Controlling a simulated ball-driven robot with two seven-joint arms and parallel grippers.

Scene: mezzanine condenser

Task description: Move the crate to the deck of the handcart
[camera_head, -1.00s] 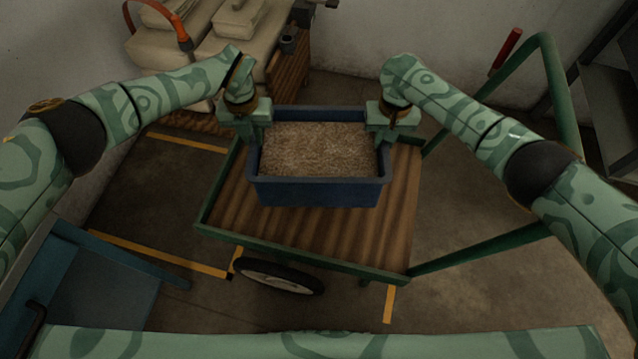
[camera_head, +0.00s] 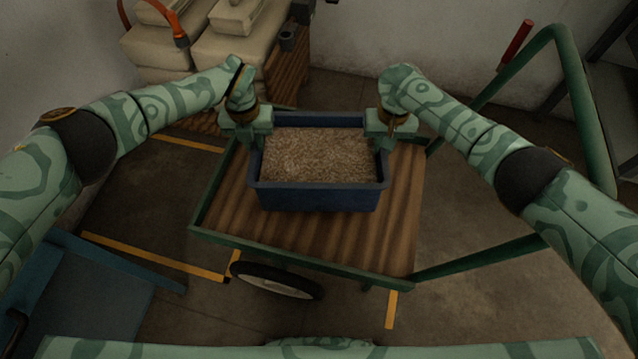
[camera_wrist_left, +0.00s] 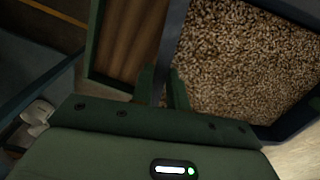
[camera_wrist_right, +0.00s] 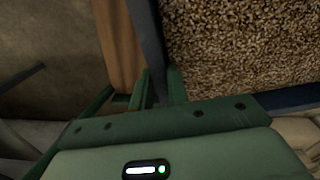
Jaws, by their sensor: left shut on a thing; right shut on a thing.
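The blue crate (camera_head: 318,199), filled with tan pellets (camera_head: 316,155), is level over the wooden deck (camera_head: 300,236) of the green-framed handcart. I cannot tell whether its base touches the boards. My left gripper (camera_head: 257,143) is shut on the crate's left wall, and my right gripper (camera_head: 381,140) is shut on its right wall. The left wrist view shows the left fingers (camera_wrist_left: 163,88) around the crate wall (camera_wrist_left: 176,35). The right wrist view shows the right fingers (camera_wrist_right: 160,88) around the opposite wall (camera_wrist_right: 150,40). The crate's underside is hidden.
The cart's green handle (camera_head: 583,95) rises at the right. Pale sacks (camera_head: 225,50) are stacked on a wooden base at the back left. A blue object (camera_head: 80,290) stands at the lower left. Bare deck shows in front of the crate and on both sides.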

